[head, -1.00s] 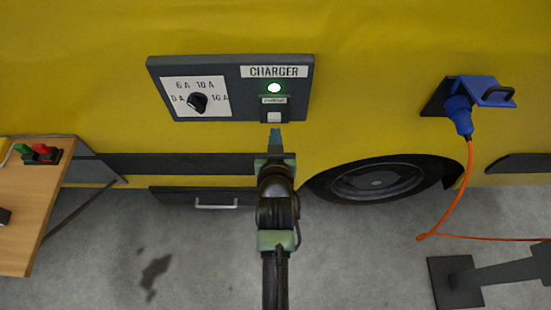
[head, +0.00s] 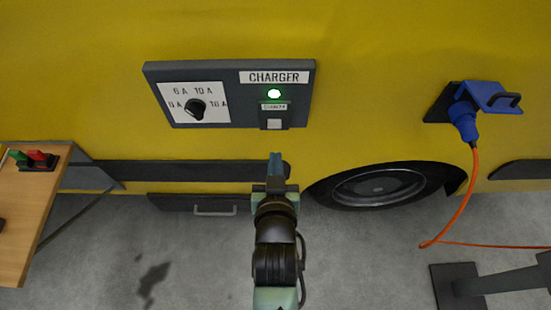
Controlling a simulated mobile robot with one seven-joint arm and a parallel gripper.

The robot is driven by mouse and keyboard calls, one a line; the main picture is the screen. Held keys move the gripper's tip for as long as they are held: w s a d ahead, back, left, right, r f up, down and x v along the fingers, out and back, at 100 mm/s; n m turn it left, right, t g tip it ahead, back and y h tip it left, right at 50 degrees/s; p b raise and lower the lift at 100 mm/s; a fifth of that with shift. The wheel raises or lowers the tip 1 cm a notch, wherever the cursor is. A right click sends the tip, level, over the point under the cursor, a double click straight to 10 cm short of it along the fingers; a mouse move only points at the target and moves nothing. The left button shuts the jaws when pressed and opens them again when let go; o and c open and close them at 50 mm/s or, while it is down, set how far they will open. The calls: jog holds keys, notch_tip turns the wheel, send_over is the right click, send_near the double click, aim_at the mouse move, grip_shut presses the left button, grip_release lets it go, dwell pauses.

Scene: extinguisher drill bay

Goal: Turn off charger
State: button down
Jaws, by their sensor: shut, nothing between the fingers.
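In the head view, the dark grey charger panel (head: 235,95) is mounted on the yellow vehicle side. A "CHARGER" label (head: 274,77) is at its upper right. Below it a green light (head: 274,94) is lit. Under the light is a small labelled switch with a pale rocker (head: 274,124). A black rotary knob (head: 195,109) sits on a white dial plate marked in amps, at the panel's left. My gripper (head: 275,158) is shut and empty, its blue-grey fingers pointing up the picture. Its tips are just below the switch in the picture, with a visible gap.
A blue plug in a blue socket (head: 490,96) with an orange cable (head: 462,200) is at the right. A wheel (head: 380,186) is at lower right of the panel. A wooden table (head: 35,215) with red and green items stands at the left.

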aim_at(275, 128)
jog(key=m, duration=0.6)
jog(key=f+m+b, duration=0.1)
jog(key=m, duration=1.1)
jog(key=shift+s+f+g, duration=0.15)
jog(key=shift+g, duration=0.25)
jog(key=p+x, duration=0.1)
jog(key=x, duration=1.3)
